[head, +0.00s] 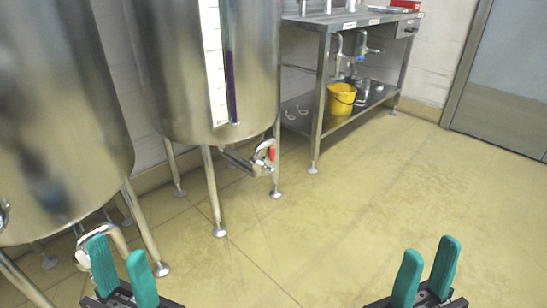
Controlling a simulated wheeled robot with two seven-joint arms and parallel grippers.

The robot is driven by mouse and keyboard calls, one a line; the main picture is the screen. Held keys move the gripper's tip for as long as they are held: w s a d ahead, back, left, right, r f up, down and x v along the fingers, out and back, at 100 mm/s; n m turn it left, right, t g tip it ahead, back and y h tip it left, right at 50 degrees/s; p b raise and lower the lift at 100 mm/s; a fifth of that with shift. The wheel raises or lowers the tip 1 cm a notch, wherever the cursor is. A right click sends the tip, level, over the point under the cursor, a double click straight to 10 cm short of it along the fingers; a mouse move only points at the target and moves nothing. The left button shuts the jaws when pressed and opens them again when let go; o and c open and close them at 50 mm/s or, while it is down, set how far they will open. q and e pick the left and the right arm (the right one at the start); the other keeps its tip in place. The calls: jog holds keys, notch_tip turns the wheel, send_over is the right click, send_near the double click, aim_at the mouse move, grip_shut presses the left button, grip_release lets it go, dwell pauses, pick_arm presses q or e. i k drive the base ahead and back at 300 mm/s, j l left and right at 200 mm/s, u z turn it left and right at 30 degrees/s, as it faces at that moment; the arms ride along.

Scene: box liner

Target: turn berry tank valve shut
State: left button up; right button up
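A steel tank (180,75) on legs stands at upper centre-left, with a white scale and a dark purple sight tube on its front. A valve with a red handle (271,152) sits on the outlet pipe under this tank. A second steel tank (60,110) stands at the left, with a pale curved outlet fitting (85,250) low beside its legs. I cannot tell from labels which is the berry tank. My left gripper (122,270) is open and empty at the bottom left. My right gripper (428,272) is open and empty at the bottom right. Both are apart from the valve.
A steel workbench (318,75) stands behind, with a yellow bucket (340,99) on its lower shelf and a red item (405,4) on top. A grey door (505,75) is at the right. Tank legs stand around the valve. The tiled floor (350,210) at centre and right is clear.

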aim_at(271, 160)
jog(key=i+l, duration=0.25)
jog(key=i+l+u, duration=0.15)
jog(key=i+l, duration=0.35)
jog(key=l, duration=0.25)
jog(key=i+l+u, duration=0.1)
jog(key=i+l, duration=0.4)
jog(key=l, duration=0.2)
jog(key=i+l+u, duration=0.15)
jog(key=i+l, duration=0.3)
jog(key=l, duration=0.3)
